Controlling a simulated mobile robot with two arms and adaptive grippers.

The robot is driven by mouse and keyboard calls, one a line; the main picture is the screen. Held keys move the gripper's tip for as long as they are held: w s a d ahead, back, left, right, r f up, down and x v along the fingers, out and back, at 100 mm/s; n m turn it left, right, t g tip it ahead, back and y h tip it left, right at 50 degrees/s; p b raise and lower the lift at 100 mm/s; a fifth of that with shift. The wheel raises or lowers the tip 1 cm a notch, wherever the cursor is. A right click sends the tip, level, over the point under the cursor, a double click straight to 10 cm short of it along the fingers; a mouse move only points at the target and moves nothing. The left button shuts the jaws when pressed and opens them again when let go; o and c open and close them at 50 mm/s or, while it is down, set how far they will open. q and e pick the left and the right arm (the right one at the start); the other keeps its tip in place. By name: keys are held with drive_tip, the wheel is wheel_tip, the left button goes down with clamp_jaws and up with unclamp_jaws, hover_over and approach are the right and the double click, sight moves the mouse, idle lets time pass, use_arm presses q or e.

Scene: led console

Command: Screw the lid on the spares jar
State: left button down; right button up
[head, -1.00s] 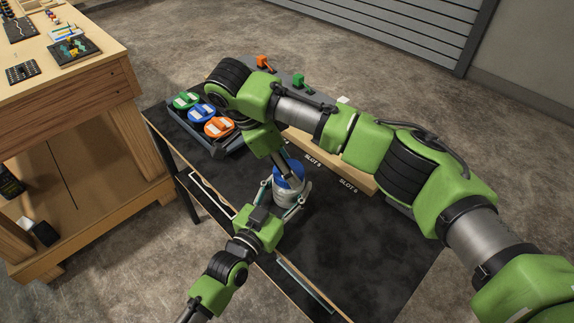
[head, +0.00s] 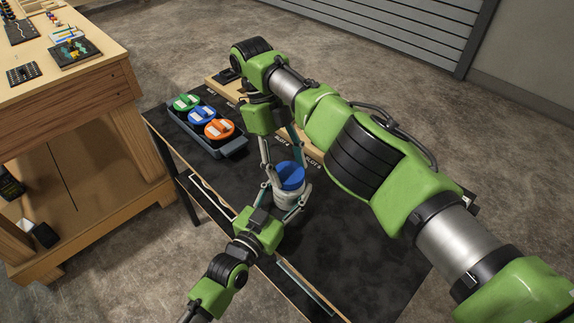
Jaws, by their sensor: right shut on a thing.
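The spares jar (head: 288,198) is a pale, upright jar near the front edge of the dark table. The blue lid (head: 291,175) is on its mouth and looks level; the thread is hidden. My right gripper (head: 280,168) reaches down from above, shut on the lid with one finger at each side. My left gripper (head: 283,197) comes from the front, its fingers at both sides of the jar body, seemingly shut on it. Part of its far contact is hard to see.
A dark tray (head: 233,152) with green, blue and orange round-topped items stands at the left of the table (head: 350,250). A wooden slot board (head: 312,152) lies behind the jar, partly hidden by my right arm. A wooden workbench (head: 90,95) is at far left. The right front table is clear.

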drive_tip(key=o, duration=0.7)
drive_tip(key=shift+c, duration=0.2)
drive_tip(key=shift+r, duration=2.25)
drive_tip(key=shift+c, duration=0.3)
